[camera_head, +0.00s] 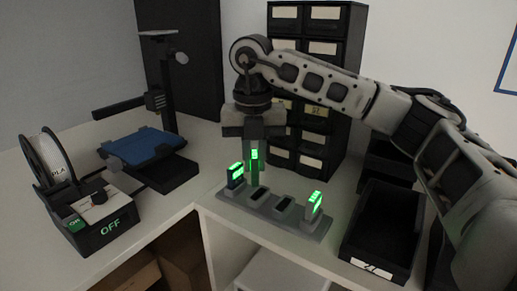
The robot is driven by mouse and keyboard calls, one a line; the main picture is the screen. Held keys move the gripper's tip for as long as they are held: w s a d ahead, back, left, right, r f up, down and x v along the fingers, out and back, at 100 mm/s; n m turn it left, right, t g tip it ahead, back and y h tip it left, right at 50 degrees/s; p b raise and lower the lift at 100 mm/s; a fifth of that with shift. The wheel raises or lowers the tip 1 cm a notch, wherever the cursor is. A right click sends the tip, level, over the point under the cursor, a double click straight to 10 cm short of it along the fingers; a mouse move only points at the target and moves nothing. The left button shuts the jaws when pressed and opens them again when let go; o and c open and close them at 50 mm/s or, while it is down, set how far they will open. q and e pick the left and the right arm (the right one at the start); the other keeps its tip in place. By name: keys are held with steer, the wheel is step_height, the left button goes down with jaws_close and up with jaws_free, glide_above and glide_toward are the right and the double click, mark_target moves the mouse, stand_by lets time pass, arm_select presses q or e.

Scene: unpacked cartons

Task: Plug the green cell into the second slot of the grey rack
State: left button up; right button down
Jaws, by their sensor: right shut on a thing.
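The grey rack (270,212) stands on the white counter near its front edge, with a row of slots. A cell with green lights (235,177) stands in the slot at the left end, and another lit cell (314,205) stands in the slot at the right end. The two middle slots show as dark openings. My right gripper (254,148) points down over the rack, shut on the green cell (254,170), which hangs upright. Its lower end is close to the second slot from the left; I cannot tell whether it touches the rack. My left gripper is not in view.
A 3D printer with a blue bed (145,146) and a filament spool box (102,222) stand on the left. A black drawer cabinet (343,120) is behind my right arm. A black open bin (378,228) is right of the rack.

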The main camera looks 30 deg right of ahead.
steer(key=m, duration=0.2)
steer(key=d+m, duration=0.1)
steer(key=m, duration=0.1)
steer(key=w+r+m, duration=0.1)
steer(key=m, duration=0.1)
steer(key=shift+d+r, duration=0.1)
steer(key=shift+d, duration=0.2)
steer(key=shift+w+d+m, duration=0.1)
steer(key=shift+w+m, duration=0.05)
steer(key=shift+m, duration=0.45)
step_height(320, 180, down, 3)
steer(key=b, duration=0.3)
step_height(320, 180, down, 2)
steer(key=shift+f+b, duration=0.2)
steer(key=shift+b, duration=0.8)
arm_select(q)
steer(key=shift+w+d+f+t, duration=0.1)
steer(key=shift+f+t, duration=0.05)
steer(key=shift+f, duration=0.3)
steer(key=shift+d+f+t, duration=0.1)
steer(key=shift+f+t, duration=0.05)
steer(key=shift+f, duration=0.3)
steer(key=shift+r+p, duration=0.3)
steer(key=shift+p, duration=0.05)
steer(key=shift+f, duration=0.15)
arm_select(e)
steer(key=shift+f, duration=0.45)
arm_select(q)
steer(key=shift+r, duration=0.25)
